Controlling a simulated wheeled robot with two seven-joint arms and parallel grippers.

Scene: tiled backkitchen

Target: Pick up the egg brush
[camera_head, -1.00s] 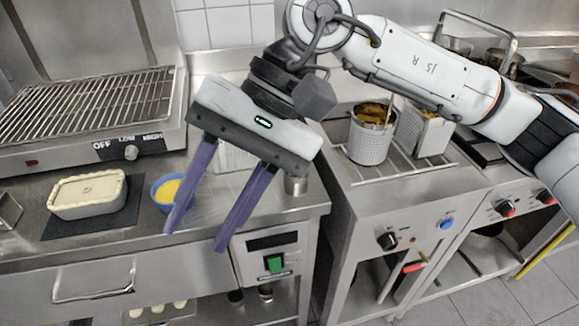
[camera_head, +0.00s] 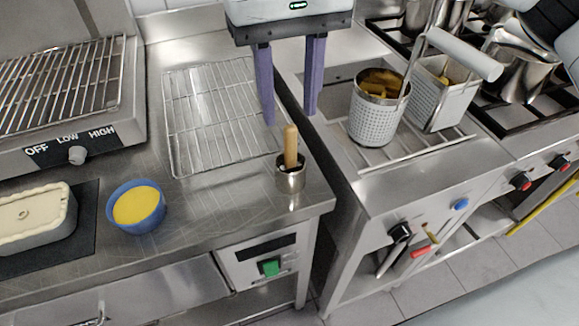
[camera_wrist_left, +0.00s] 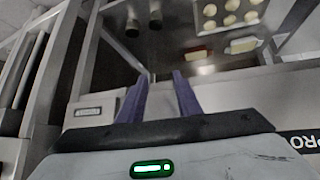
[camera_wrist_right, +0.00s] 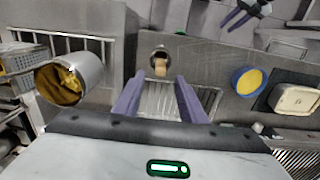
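The egg brush (camera_head: 291,145) stands handle up in a small metal cup (camera_head: 291,181) near the counter's front right corner. Its pale wooden handle shows; its lower end is hidden in the cup. My right gripper (camera_head: 290,116) is open and empty, pointing down behind the brush in the head view, fingers apart. In the right wrist view the brush handle (camera_wrist_right: 160,67) and cup (camera_wrist_right: 160,52) lie ahead between the fingertip directions, apart from them. My left gripper (camera_wrist_left: 163,76) is open and empty in the left wrist view, in front of the counter's lower shelf.
A wire rack (camera_head: 212,120) lies behind the cup. A blue bowl (camera_head: 118,222) with yellow contents and a pie dish (camera_head: 40,215) stand left. A grill (camera_head: 60,110) is at back left. Fryer baskets (camera_head: 376,119) stand right, across a gap beside the counter.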

